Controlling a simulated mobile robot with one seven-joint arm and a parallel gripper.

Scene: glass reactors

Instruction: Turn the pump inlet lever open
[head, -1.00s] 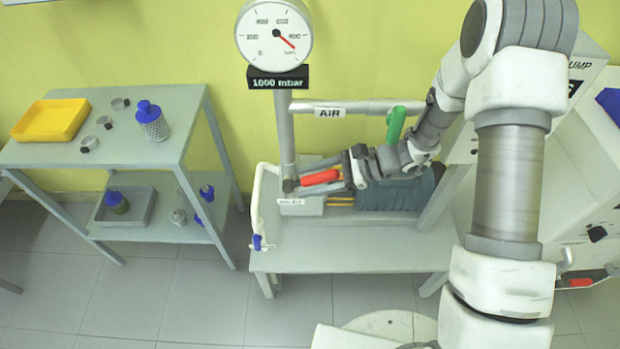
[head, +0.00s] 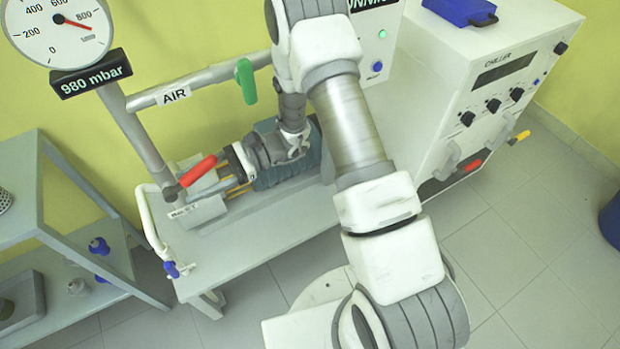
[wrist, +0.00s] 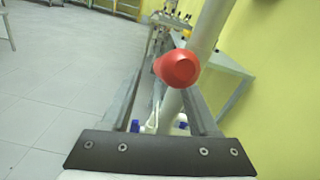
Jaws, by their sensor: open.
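The red inlet lever (head: 198,170) is on the pipe joint at the foot of the gauge post, above the INLET label (head: 186,211). It slants up and right from its pivot. My gripper (head: 208,184) is open beside the lever, reaching in from the pump side. In the wrist view the lever's rounded red end (wrist: 178,68) faces the camera, between or just above the two grey fingers. Whether a finger touches it, I cannot tell. The gauge (head: 62,28) display reads 980 mbar.
A green lever (head: 245,80) hangs on the AIR pipe (head: 190,90) above my wrist. The ribbed pump body (head: 268,178) lies beneath my forearm. A white hose with a blue clip (head: 172,270) hangs at the bench's left. The chiller (head: 490,90) stands right, and a grey shelf stands left.

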